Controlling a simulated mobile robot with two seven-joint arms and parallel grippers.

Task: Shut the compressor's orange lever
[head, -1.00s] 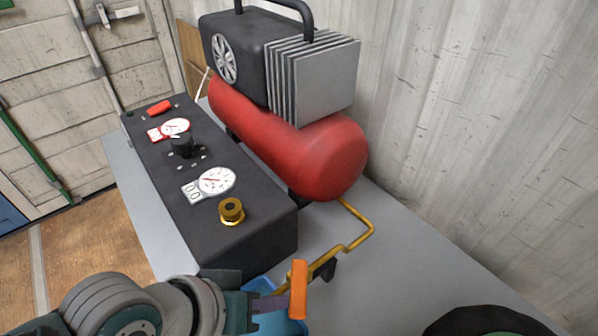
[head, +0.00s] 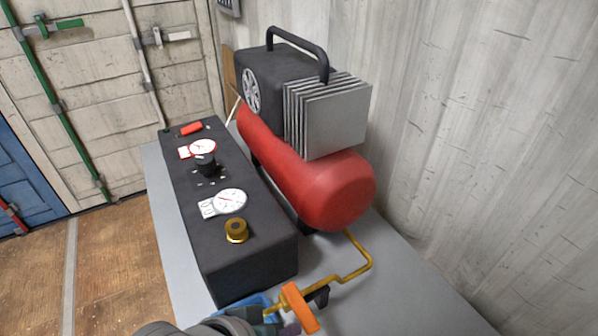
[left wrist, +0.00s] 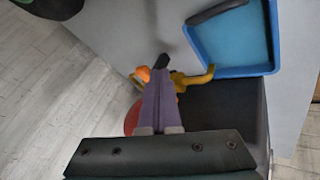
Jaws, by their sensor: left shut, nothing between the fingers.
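The orange lever (head: 299,306) sits on the yellow pipe (head: 352,275) in front of the compressor's red tank (head: 335,190). It lies slanted, roughly across the pipe, at the bottom of the head view. In the left wrist view a small part of the lever (left wrist: 143,74) shows beside my fingertips. My left gripper (head: 284,327) is shut and empty, close against the lever's near side; I cannot tell whether it touches. In the left wrist view its purple fingers (left wrist: 163,82) hide part of the lever and pipe. My right gripper is out of view.
A black panel box (head: 250,262) with gauges and a brass knob (head: 236,231) stands left of the tank. A blue tray (left wrist: 235,70) lies beside the pipe. The grey tabletop (head: 400,300) is clear at right, up to the corrugated wall (head: 480,150).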

